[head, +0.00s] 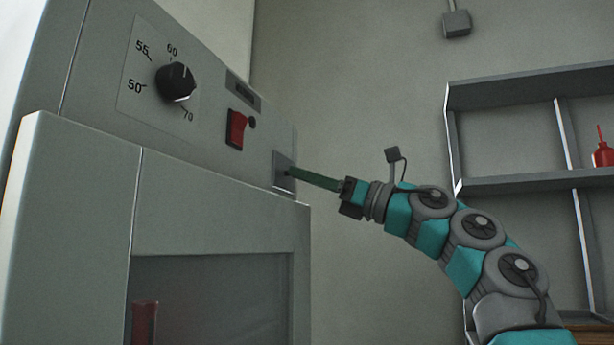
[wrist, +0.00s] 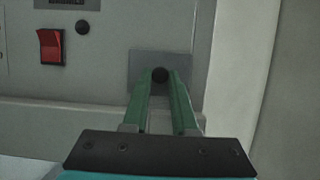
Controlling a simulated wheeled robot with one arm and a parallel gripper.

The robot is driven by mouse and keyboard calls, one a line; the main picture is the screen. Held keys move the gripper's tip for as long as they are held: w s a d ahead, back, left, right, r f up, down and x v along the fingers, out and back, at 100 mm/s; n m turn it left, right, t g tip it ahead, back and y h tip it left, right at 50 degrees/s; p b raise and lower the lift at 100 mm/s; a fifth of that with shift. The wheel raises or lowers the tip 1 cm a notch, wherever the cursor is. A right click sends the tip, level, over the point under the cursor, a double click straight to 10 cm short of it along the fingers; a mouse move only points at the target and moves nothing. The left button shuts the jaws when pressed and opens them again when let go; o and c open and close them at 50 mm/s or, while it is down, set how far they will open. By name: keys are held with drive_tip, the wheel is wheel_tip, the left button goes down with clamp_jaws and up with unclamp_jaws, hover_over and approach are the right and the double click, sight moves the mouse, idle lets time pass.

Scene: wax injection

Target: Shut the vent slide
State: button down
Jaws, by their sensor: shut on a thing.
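The vent slide's grey plate (head: 281,166) sits at the right end of the machine's front panel; it also shows in the wrist view (wrist: 145,62). A small dark round knob (wrist: 160,74) stands on the plate. My gripper (wrist: 160,80) has its green fingers on either side of this knob and is shut on it. In the head view my gripper (head: 291,173) reaches the plate from the right, and its fingertips hide the knob. How far the slide is open cannot be told.
A red rocker switch (head: 236,129) and a black dial (head: 175,82) are left of the plate on the machine. Below is a dark window (head: 215,300). A grey shelf (head: 520,185) with a red bottle (head: 602,152) stands at the right.

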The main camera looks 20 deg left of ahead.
drive_tip(key=shift+f, duration=0.6)
drive_tip(key=c, duration=0.7)
unclamp_jaws()
drive_tip(key=shift+r, duration=0.1)
drive_tip(key=shift+d, duration=0.1)
drive_tip(key=b+v, duration=0.4)
drive_tip(key=v, duration=0.3)
drive_tip(key=shift+d+f, duration=0.2)
drive_tip(key=shift+d, duration=0.05)
drive_tip(key=shift+s, duration=0.1)
